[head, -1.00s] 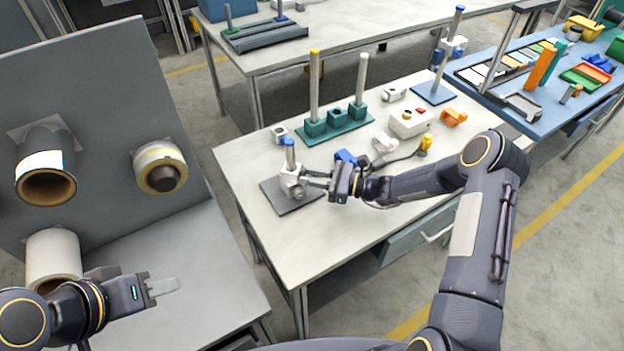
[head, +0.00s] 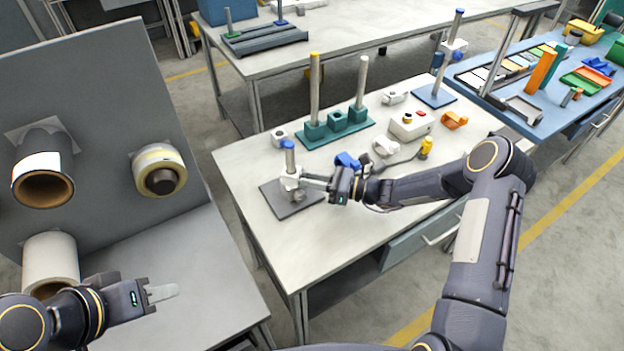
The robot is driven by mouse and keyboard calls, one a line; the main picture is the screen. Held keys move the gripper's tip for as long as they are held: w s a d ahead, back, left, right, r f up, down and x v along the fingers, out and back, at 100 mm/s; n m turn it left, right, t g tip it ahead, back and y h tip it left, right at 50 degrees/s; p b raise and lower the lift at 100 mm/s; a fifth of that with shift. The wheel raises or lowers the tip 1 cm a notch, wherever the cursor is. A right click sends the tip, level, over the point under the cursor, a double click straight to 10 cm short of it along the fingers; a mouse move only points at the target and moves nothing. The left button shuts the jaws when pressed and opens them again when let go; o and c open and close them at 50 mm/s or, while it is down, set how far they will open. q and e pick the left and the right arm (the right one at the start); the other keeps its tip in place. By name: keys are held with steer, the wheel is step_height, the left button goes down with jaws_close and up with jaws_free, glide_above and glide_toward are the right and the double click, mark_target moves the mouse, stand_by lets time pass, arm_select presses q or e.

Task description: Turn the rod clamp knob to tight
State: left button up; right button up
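A grey round knob (head: 298,196) shows low on the clamp's right side. My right gripper (head: 308,182) reaches in from the right with its fingertips at the clamp, just above the visible knob. The fingers overlap in view, so I cannot tell their gap or contact. The knob's setting is too small to read. My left gripper (head: 170,292) is empty at lower left; its fingers overlap.
Behind stand a green base with rods (head: 337,124) and a control box (head: 410,126). The near bench's front surface (head: 330,230) is clear.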

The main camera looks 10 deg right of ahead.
steer(key=o, duration=0.4)
steer(key=shift+o, duration=0.2)
steer(key=b+v, duration=0.1)
steer(key=v, duration=0.5)
steer(key=shift+s+d+f+b, duration=0.1)
steer(key=shift+d+b, duration=0.25)
steer(key=shift+d, duration=0.05)
steer(key=shift+s+d, duration=0.25)
steer(key=shift+d, duration=0.2)
